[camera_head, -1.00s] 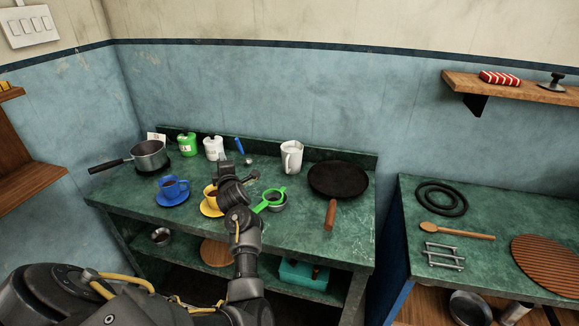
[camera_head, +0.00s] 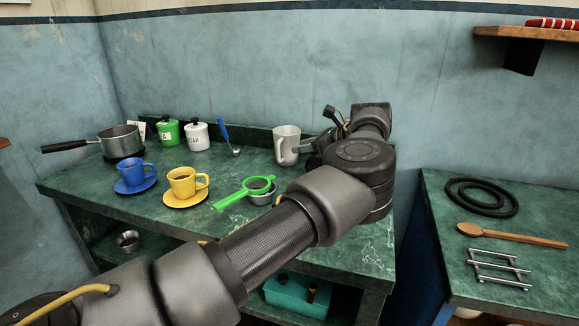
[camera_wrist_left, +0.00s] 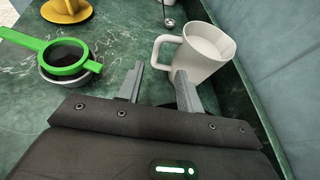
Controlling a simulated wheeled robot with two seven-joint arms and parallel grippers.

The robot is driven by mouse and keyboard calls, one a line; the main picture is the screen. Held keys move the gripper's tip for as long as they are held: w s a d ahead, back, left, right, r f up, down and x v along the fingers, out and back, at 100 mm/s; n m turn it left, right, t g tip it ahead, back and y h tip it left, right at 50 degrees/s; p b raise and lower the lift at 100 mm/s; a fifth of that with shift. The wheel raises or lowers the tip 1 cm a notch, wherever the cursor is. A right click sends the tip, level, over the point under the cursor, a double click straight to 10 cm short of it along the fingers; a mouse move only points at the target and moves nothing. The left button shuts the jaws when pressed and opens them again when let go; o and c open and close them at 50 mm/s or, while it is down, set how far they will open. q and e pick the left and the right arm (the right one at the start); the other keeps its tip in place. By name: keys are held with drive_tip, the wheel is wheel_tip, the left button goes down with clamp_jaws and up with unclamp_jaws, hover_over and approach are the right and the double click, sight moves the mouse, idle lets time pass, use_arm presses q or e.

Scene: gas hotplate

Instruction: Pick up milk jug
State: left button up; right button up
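The milk jug (camera_head: 286,143) is a pale grey-white jug standing at the back of the green counter. In the left wrist view the milk jug (camera_wrist_left: 208,52) is just ahead of my fingers, with its handle on the left side facing the gap between them and pale contents inside. My left gripper (camera_wrist_left: 159,72) is open, and nothing is clamped in it. In the head view my left gripper (camera_head: 304,147) reaches the right side of the jug, partly hidden by my arm. My right gripper is not in view.
A green strainer (camera_head: 240,194) rests over a small metal cup in front of the jug. A yellow cup (camera_head: 183,184), a blue cup (camera_head: 130,173), canisters, a blue ladle (camera_head: 224,135) and a saucepan (camera_head: 119,143) stand to the left. The wall (camera_wrist_left: 276,45) is close behind.

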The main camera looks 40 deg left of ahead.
sight(285, 149)
use_arm(q)
drive_tip(key=shift+s+d+f+b, duration=0.15)
drive_tip(key=shift+f+b, duration=0.2)
drive_tip(key=shift+f, duration=0.25)
drive_tip(key=shift+w+d+f+b, duration=0.1)
drive_tip(key=shift+f+b, duration=0.2)
drive_tip(key=shift+f, duration=0.25)
drive_tip(key=shift+s+a, duration=0.25)
drive_tip(key=shift+a, duration=0.25)
drive_tip(key=x, duration=0.5)
drive_tip(key=shift+a+f, duration=0.15)
drive_tip(key=shift+a, duration=0.1)
drive_tip(key=shift+x, duration=2.55)
drive_tip(key=shift+s, duration=0.1)
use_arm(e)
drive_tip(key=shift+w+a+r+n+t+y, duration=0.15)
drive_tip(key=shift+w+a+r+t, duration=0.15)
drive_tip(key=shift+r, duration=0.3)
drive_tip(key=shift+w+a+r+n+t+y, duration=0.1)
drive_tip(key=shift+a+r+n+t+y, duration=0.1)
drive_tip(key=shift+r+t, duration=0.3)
use_arm(q)
drive_tip(key=shift+c, duration=0.5)
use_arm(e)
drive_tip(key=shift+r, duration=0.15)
use_arm(q)
clamp_jaws()
